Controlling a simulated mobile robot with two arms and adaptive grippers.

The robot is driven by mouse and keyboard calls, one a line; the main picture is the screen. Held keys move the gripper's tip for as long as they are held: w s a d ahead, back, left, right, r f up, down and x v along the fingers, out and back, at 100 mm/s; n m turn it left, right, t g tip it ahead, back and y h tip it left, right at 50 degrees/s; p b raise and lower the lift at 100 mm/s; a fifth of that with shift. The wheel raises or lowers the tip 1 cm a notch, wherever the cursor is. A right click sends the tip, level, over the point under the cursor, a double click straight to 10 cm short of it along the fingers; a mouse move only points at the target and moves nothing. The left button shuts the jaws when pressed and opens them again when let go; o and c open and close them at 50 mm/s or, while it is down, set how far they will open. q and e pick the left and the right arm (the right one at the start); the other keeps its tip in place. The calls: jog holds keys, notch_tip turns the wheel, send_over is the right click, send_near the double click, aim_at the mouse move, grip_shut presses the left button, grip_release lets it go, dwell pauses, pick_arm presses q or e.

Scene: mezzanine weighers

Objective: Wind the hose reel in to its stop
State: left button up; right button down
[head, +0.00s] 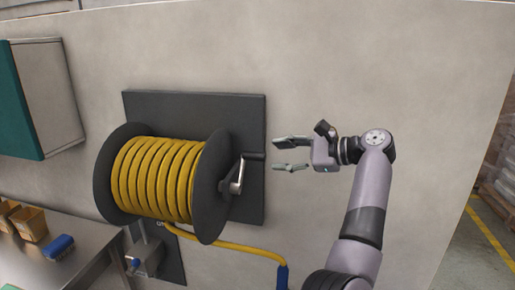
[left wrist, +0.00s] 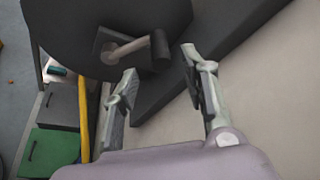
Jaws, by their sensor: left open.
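The hose reel (head: 215,190) has dark round flanges and is mounted on a dark wall plate (head: 250,120). Yellow hose (head: 158,180) is wound on its drum in several turns. A loose length (head: 225,245) runs from under the drum to a blue end piece (head: 282,276). The metal crank (head: 237,182) sits on the right flange, its dark handle (head: 254,156) pointing right. My left gripper (head: 277,153) is open and empty, just right of the handle and apart from it. In the left wrist view the handle (left wrist: 159,46) lies just beyond the open fingertips (left wrist: 159,62). My right gripper is not in view.
A teal-fronted grey cabinet (head: 48,95) hangs on the wall at left. A metal bench (head: 70,265) at lower left holds tan bins (head: 30,223) and a blue brush-like item (head: 59,247). A valve fitting (head: 145,255) is below the reel. The wall right of the plate is bare.

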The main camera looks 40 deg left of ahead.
aim_at(267, 156)
pick_arm(q)
jog(key=p+x, duration=0.3)
jog(key=x, duration=0.3)
jog(key=shift+a+r, duration=0.1)
jog(key=shift+a, duration=0.15)
jog(key=shift+s+a+f, duration=0.2)
jog(key=shift+a+f, duration=0.1)
jog(key=shift+a, duration=0.3)
jog(key=shift+c, duration=0.2)
grip_shut()
